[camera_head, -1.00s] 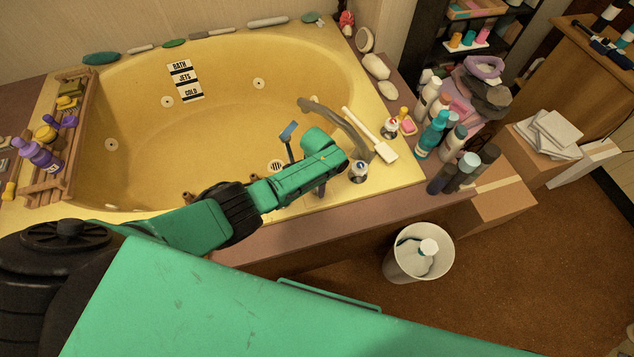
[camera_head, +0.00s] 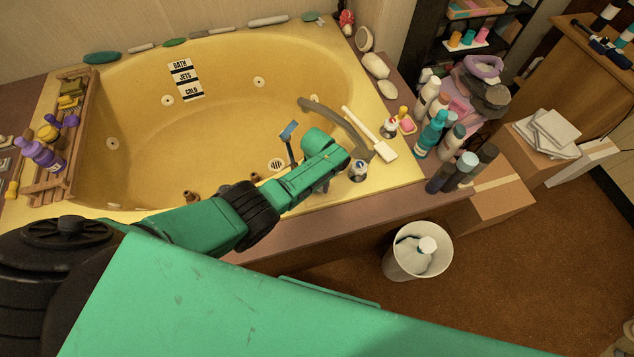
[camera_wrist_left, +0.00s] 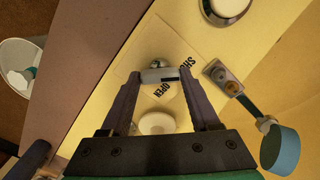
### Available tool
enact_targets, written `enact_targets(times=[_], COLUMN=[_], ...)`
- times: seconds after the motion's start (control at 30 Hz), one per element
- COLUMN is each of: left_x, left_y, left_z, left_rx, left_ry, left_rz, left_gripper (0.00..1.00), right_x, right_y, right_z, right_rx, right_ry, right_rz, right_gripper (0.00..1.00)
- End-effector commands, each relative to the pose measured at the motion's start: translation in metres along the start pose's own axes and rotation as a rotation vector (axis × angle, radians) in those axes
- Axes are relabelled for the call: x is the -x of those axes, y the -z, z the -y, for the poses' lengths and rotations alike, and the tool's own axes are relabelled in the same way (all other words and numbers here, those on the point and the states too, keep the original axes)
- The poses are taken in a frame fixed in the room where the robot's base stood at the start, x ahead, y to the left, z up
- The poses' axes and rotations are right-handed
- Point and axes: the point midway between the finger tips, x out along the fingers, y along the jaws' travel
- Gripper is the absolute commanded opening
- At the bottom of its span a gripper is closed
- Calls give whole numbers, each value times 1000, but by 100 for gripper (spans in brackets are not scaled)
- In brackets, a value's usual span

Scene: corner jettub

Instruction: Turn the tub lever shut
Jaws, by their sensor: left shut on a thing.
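The tub lever (camera_wrist_left: 158,75) is a small metal handle with a round shiny knob beside it, on the yellow tub rim. It stands between the printed words SHUT and OPEN on a pale plate (camera_wrist_left: 140,84) in the left wrist view. My left gripper (camera_wrist_left: 159,80) has its two dark fingers on either side of the handle, shut on it. My right gripper is not in view.
A curved grey spout (camera_head: 335,117) and a white-handled brush (camera_head: 365,130) lie close beyond my wrist. A blue-headed fixture (camera_wrist_left: 280,150) stands beside the gripper. Bottles (camera_head: 432,133) crowd the right ledge. A white bin (camera_head: 418,250) stands on the floor.

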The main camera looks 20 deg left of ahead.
Motion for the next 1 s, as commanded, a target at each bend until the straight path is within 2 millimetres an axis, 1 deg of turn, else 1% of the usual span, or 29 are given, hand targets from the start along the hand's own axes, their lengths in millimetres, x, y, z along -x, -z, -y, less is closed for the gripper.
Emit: enact_targets(times=[0.4,0.43,0.47,0.5,0.83,0.93,1.0], left_x=[1,1,1,1,2,14,29], left_y=[1,1,1,1,1,1,1], left_z=[0,0,0,0,0,0,0], left_rx=[11,11,11,11,9,9,9], left_ry=[1,1,1,1,0,-1,-1], left_rz=[-3,-3,-3,-3,-2,-3,-3], left_gripper=[7,66,78,92,92,92,92], right_x=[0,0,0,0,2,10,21], right_y=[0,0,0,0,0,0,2], right_z=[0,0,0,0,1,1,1], right_rx=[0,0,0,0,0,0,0], right_ry=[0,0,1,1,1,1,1], right_rz=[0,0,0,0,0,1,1], right_gripper=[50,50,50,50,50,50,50])
